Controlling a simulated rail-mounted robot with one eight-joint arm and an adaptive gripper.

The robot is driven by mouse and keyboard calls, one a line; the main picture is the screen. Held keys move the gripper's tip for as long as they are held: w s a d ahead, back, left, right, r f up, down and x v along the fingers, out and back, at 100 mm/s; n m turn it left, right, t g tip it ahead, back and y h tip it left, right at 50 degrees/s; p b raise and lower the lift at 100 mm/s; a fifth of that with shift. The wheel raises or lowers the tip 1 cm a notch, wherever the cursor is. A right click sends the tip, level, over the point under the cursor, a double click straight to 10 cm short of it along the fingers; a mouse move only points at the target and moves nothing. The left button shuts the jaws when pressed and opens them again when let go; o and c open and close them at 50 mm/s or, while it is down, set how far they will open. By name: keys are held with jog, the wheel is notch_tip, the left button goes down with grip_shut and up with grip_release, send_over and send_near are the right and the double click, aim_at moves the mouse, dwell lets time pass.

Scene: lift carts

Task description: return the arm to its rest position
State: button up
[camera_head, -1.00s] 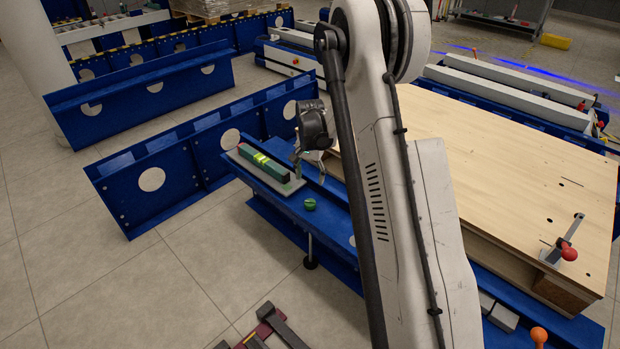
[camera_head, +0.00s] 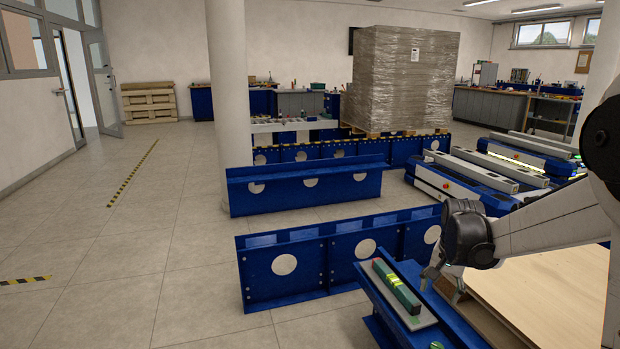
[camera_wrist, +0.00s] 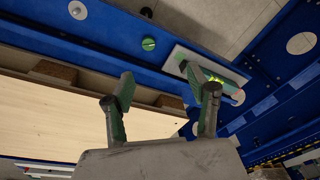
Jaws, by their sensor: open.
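My gripper (camera_head: 445,282) is at the lower right of the head view, over the edge between the blue beam and the wooden top. In the wrist view my gripper (camera_wrist: 160,98) shows two fingers spread apart with nothing between them. A green spirit level (camera_head: 397,287) with a yellow-green vial lies on a grey plate (camera_head: 424,320) on the blue beam, left of my gripper and apart from it. In the wrist view the level (camera_wrist: 195,73) is partly hidden behind the right finger. My arm reaches in from the right edge.
A green knob (camera_head: 437,346) sits on the beam near the plate. The wooden top (camera_head: 550,290) lies below my arm. Blue perforated frames (camera_head: 305,190) stand beyond, with a wrapped pallet load (camera_head: 405,75) and a white column (camera_head: 232,100). The floor at left is clear.

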jog(key=s+a+r+n+t, duration=0.25)
jog(key=s+a+r, duration=0.3)
jog(key=s, duration=0.45)
jog(key=s+a+r+n+t, duration=0.1)
jog(key=s+a+r+n, duration=0.2)
jog(key=s+a+r, duration=0.5)
jog(key=s+f+n+t, duration=0.2)
jog(key=s, duration=0.8)
notch_tip(320, 180, up, 18)
jog(key=p, duration=1.8)
jog(key=shift+s, duration=0.15)
jog(key=shift+g, duration=0.25)
